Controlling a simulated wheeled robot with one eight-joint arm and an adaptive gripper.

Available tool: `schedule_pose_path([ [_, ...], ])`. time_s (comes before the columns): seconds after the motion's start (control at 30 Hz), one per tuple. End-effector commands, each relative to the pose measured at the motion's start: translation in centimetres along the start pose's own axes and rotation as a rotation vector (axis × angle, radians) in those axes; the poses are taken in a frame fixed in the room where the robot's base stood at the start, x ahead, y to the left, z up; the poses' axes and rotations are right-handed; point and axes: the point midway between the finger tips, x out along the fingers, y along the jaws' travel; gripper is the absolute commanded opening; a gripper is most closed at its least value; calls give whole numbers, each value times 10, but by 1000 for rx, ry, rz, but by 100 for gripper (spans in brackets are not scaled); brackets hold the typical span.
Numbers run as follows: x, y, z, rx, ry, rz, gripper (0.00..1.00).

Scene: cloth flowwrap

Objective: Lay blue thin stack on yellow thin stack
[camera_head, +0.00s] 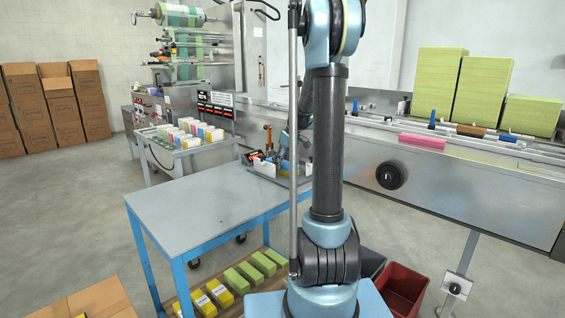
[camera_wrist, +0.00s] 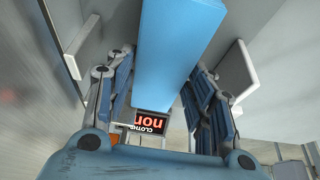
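In the wrist view a long blue block, which looks like the blue thin stack (camera_wrist: 180,40), lies between the two fingers of my gripper (camera_wrist: 160,75). In the head view my arm hides most of the gripper and the blue stack. I cannot single out the yellow thin stack; several small coloured stacks, some yellow, stand on a trolley (camera_head: 187,150) at the left.
A grey-topped blue table (camera_head: 205,195) is bare in front. Yellow and green packs (camera_head: 219,292) lie on its lower shelf. Pink (camera_head: 422,141), brown (camera_head: 470,130) and blue (camera_head: 508,137) pieces lie along the steel machine at right. A dark red bin (camera_head: 403,285) stands on the floor.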

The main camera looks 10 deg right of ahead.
Motion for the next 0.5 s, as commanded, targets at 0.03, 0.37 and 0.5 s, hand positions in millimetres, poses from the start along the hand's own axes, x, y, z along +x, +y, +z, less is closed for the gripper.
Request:
schedule_pose_path([
  [0.03,0,0,0,0,0,0,66],
  [0.37,0,0,0,0,0,0,66],
  [0.5,-6,0,0,0,0,0,66],
])
